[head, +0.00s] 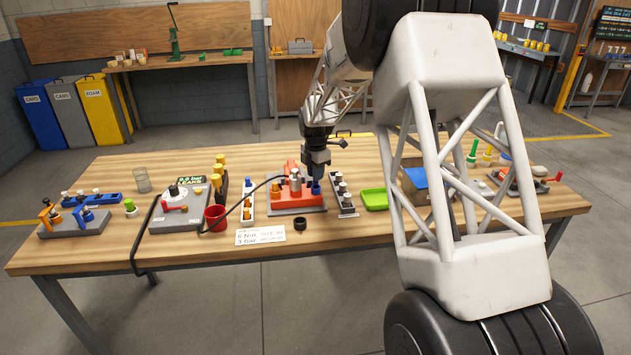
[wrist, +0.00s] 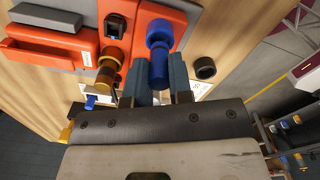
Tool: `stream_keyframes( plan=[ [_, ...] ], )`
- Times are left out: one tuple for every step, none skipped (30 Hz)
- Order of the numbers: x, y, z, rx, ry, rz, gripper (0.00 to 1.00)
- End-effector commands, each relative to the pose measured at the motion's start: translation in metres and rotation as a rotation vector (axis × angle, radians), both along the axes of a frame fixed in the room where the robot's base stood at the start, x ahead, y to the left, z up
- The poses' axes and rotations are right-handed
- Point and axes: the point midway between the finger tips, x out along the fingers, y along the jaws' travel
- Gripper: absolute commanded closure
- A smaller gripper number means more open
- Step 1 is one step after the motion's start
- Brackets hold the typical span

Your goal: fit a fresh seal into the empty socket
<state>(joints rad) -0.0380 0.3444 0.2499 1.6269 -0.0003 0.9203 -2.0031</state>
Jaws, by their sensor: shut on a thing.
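My gripper (head: 317,172) is over the right end of an orange fixture (head: 287,197) on a grey base. In the wrist view, my gripper (wrist: 162,88) has its fingers on either side of a blue cylindrical piece (wrist: 158,68) and is shut on it. The piece reaches to the orange fixture (wrist: 88,50), in line with a wider blue part there; I cannot tell whether it is seated. The blue also shows below the gripper in the head view (head: 316,189). A dark square opening (wrist: 115,27) and a brass-coloured cylinder (wrist: 107,72) are beside it. I cannot identify an empty socket for certain.
A black ring (head: 300,224) lies on the table in front of the fixture. A rack of grey-topped pieces (head: 343,197) and a green tray (head: 374,199) are to the right. A red cup (head: 215,217) and a grey control box (head: 181,208) stand left, with a black hose.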

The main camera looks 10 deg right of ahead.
Motion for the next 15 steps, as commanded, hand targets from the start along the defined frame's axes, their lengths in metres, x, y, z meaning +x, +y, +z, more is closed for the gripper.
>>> stream_keyframes(
  plan=[
    [0.0,0.0,-0.005,0.0,0.002,0.0,1.0],
    [0.0,0.0,-0.008,0.0,0.001,0.0,1.0],
    [0.0,0.0,-0.012,0.0,0.001,0.0,1.0],
    [0.0,0.0,-0.015,0.0,0.001,0.0,1.0],
    [0.0,0.0,-0.018,0.0,0.001,0.0,1.0],
    [0.0,0.0,-0.022,0.0,0.001,0.0,1.0],
    [0.0,0.0,-0.025,0.0,0.001,0.0,1.0],
    [0.0,0.0,-0.027,0.0,0.001,0.0,1.0],
    [0.0,0.0,-0.029,0.0,0.0,0.0,1.0],
    [0.0,0.0,-0.03,0.0,0.0,0.0,1.0],
    [0.0,0.0,-0.031,0.0,0.0,0.0,1.0],
    [0.0,0.0,-0.031,0.0,0.0,0.0,1.0],
    [0.0,0.0,-0.031,0.0,0.0,0.0,1.0],
    [0.0,0.0,-0.031,0.0,0.0,0.0,1.0],
    [0.0,0.0,-0.031,0.0,0.0,0.0,1.0]
  ],
)
